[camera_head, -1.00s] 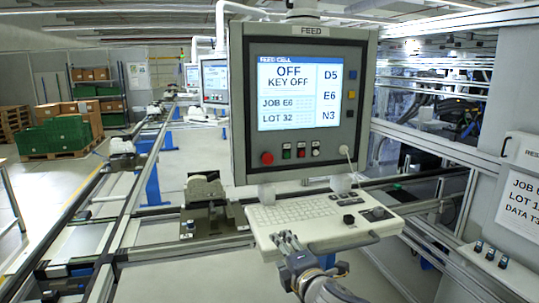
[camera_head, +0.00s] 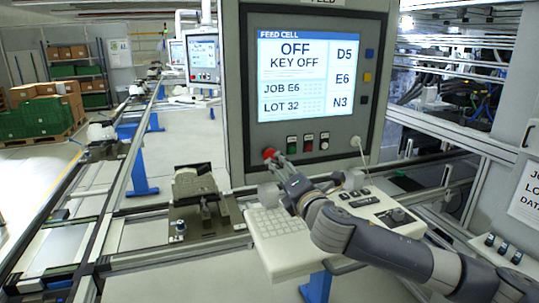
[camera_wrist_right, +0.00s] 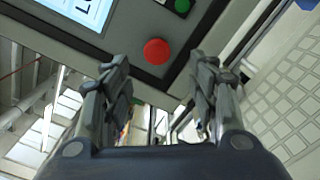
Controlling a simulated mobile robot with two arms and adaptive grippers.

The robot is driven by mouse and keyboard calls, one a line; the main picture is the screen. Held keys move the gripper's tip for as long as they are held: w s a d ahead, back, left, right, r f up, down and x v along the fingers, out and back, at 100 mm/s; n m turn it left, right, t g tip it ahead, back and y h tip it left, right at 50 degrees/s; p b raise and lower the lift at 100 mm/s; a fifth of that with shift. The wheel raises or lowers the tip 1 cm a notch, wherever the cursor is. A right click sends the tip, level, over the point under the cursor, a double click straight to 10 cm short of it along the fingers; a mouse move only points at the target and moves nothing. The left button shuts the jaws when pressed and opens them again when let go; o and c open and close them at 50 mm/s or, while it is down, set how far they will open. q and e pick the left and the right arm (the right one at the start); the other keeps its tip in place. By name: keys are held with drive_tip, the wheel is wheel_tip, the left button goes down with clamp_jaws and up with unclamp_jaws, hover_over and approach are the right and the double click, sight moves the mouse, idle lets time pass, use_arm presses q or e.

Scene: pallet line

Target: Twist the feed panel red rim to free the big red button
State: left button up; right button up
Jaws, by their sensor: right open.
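The feed panel (camera_head: 236,90) stands upright with its screen reading OFF, KEY OFF. The big red button (camera_head: 269,153) is at the lower left of its face, partly covered by my right gripper. In the right wrist view the red button (camera_wrist_right: 157,51) is a plain red disc; I cannot tell its rim from its cap. My right gripper (camera_head: 276,163) is just in front of and below the button. In the right wrist view its two fingers (camera_wrist_right: 160,80) are apart, with nothing between them and the button beyond their tips. My left gripper is not in view.
Green, red and white buttons (camera_head: 308,139) sit right of the red one. A keyboard shelf (camera_head: 272,232) juts out below the panel, under my right arm. Conveyor rails (camera_head: 125,170) run at the left.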

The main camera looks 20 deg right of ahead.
sight(272, 157)
drive_tip(key=w+p, duration=0.1)
drive_tip(key=w, duration=0.2)
drive_tip(key=w+p, duration=0.2)
drive_tip(key=w, duration=0.2)
drive_tip(key=shift+w+a+r, duration=0.15)
drive_tip(key=shift+w+r, duration=0.15)
drive_tip(key=shift+w, duration=0.5)
drive_tip(key=shift+c, duration=0.9)
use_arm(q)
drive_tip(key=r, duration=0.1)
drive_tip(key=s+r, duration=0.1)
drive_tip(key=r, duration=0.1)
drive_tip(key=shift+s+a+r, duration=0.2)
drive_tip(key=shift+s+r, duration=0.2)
use_arm(e)
drive_tip(key=c, duration=0.9)
